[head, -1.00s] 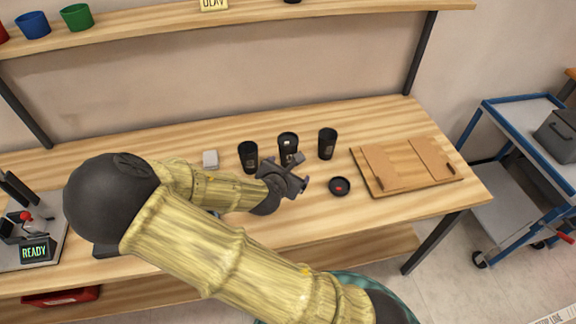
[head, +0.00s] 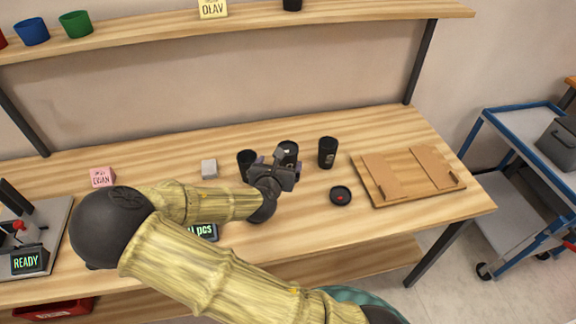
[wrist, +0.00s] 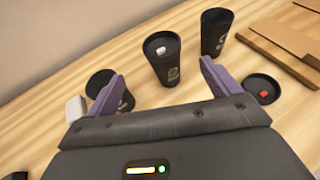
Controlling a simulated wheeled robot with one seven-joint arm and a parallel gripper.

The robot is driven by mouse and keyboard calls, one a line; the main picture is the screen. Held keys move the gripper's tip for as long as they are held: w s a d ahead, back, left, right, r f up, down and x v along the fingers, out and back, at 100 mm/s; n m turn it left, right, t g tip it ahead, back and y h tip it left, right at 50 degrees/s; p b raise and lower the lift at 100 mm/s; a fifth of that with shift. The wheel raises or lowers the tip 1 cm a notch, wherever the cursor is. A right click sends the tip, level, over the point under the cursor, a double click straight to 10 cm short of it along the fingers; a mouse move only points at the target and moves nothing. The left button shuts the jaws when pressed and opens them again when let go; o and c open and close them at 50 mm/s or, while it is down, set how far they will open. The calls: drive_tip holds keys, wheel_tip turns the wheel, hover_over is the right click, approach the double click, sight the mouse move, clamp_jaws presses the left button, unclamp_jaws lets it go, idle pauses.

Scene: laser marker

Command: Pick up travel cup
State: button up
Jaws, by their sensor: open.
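Three dark travel cups stand upright in a row on the wooden table. The left cup (head: 245,158) is partly behind my gripper. The middle cup (head: 289,147) has a light spot on its top, and the right cup (head: 327,152) stands clear. My gripper (head: 285,163) is open and empty, close in front of the left and middle cups. In the wrist view, the middle cup (wrist: 163,62) shows between and beyond the purple fingers (wrist: 162,72). The left cup (wrist: 98,82) is partly hidden by the left finger. The right cup (wrist: 216,34) is beyond the right finger.
A black lid with a red mark (head: 341,195) lies right of my gripper. A wooden board with flat brown pieces (head: 405,197) is further right. A small pale block (head: 209,167) is left of the cups. A shelf (head: 140,42) runs above.

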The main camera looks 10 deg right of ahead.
sight(287, 150)
drive_tip(key=x, duration=0.7)
drive_tip(key=shift+w+d, duration=0.1)
drive_tip(key=shift+w, duration=0.2)
drive_tip(key=shift+w, duration=0.1)
drive_tip(key=x, duration=0.2)
drive_tip(key=p+x, duration=0.1)
drive_tip(key=x, duration=0.1)
drive_tip(key=shift+w+d, duration=0.3)
drive_tip(key=shift+d, duration=0.1)
drive_tip(key=shift+w+f, duration=0.1)
drive_tip(key=shift+w, duration=0.1)
drive_tip(key=c, duration=0.8)
